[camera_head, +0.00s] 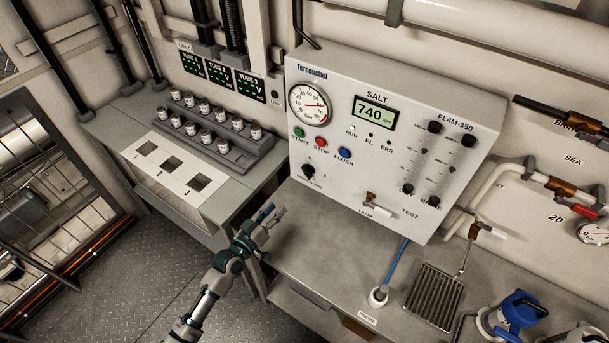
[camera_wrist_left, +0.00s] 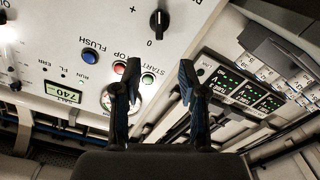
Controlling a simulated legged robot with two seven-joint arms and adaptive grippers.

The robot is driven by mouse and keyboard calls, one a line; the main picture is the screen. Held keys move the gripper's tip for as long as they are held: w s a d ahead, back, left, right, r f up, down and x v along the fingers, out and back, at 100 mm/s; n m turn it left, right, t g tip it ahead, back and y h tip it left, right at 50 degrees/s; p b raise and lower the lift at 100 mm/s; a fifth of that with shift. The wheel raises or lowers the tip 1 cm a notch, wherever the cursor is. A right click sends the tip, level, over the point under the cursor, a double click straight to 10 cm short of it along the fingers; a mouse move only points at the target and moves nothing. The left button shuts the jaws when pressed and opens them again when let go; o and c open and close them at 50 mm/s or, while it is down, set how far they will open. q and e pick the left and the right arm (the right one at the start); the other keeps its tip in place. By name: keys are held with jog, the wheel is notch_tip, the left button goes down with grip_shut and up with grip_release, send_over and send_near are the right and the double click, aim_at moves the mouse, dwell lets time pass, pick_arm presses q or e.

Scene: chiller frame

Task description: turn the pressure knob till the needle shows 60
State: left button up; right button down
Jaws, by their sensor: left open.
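The pressure knob (camera_head: 308,172) is a black knob at the lower left of the white panel's front. In the left wrist view the knob (camera_wrist_left: 158,22) shows upside down near the top, beyond the fingertips. The round gauge (camera_head: 309,104) is at the panel's upper left; its needle points to the right, but I cannot read an exact value. In the wrist view the gauge is partly hidden behind a finger. My left gripper (camera_head: 266,215) is open and empty, below and left of the knob, apart from the panel. My right gripper is not in view.
START (camera_head: 299,132), STOP (camera_head: 321,143) and FLUSH (camera_head: 344,154) buttons sit between gauge and knob. A small tap (camera_head: 372,198) juts out to the right of the knob. The bench (camera_head: 330,250) below is mostly clear. A vial rack (camera_head: 215,130) stands at left.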

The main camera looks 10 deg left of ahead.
aim_at(305, 174)
pick_arm(q)
jog(key=shift+n, duration=0.3)
jog(key=b+x, duration=0.1)
jog(key=x, duration=1.6)
jog(key=shift+w+d, duration=0.1)
jog(key=shift+w, duration=0.1)
jog(key=shift+r, duration=0.1)
grip_shut()
